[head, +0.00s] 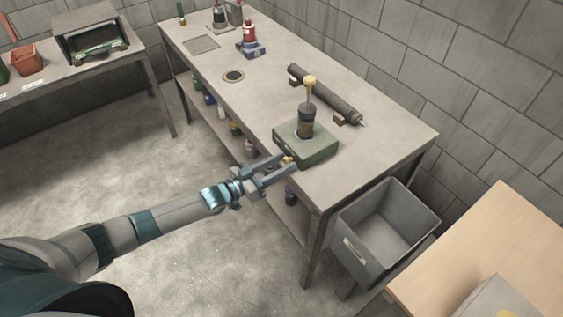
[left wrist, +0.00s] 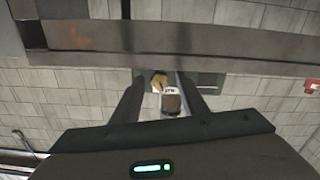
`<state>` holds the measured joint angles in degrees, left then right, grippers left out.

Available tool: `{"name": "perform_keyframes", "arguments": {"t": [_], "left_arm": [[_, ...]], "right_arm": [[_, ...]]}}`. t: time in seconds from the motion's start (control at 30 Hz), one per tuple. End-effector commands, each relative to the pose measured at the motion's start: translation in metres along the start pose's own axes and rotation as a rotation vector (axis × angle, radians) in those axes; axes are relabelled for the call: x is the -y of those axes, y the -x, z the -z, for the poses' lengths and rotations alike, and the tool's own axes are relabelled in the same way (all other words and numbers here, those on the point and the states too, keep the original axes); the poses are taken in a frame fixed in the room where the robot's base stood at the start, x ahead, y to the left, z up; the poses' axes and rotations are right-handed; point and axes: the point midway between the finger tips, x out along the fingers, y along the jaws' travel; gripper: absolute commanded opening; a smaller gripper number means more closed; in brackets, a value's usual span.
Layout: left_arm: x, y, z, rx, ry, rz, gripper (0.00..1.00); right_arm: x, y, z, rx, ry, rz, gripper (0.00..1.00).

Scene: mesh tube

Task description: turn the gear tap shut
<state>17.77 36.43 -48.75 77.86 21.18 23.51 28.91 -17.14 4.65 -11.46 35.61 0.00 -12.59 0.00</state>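A green box (head: 318,151) stands near the front edge of the bench, with a dark cylinder (head: 306,121) and a yellow-topped rod (head: 310,83) on it. A small yellow tap (head: 288,159) shows at the box's front side. My left gripper (head: 291,163) reaches this side with its fingers apart around or just in front of the tap. In the left wrist view, a yellow-tan piece (left wrist: 159,80) and a small dark cylinder (left wrist: 172,103) with a pale label lie between the open fingers (left wrist: 160,82). I cannot tell whether they touch. My right gripper is not in view.
The bench (head: 385,130) has bare top around the box. A dark roller (head: 326,94) lies behind it. A grey bin (head: 385,235) stands at the bench's right end, near a wooden table (head: 500,240). Bottles stand on the lower shelf. The floor at left is clear.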

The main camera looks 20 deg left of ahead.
Motion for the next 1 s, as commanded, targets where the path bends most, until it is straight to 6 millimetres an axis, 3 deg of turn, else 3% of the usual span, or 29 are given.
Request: {"name": "perform_keyframes", "arguments": {"t": [0.33,0.5,0.77,1.0], "left_arm": [[0.0,-0.002,0.0,0.0,0.0,-0.001,0.37],[0.0,-0.002,0.0,0.0,-0.001,-0.001,0.0],[-0.001,-0.002,-0.002,0.0,-0.069,-0.001,0.0],[-0.001,-0.002,-0.002,-0.003,-0.355,-0.001,0.0]], "right_arm": [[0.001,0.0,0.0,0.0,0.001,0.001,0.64],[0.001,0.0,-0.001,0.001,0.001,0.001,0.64],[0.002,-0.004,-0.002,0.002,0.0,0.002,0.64],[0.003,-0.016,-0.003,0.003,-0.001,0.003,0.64]]}}
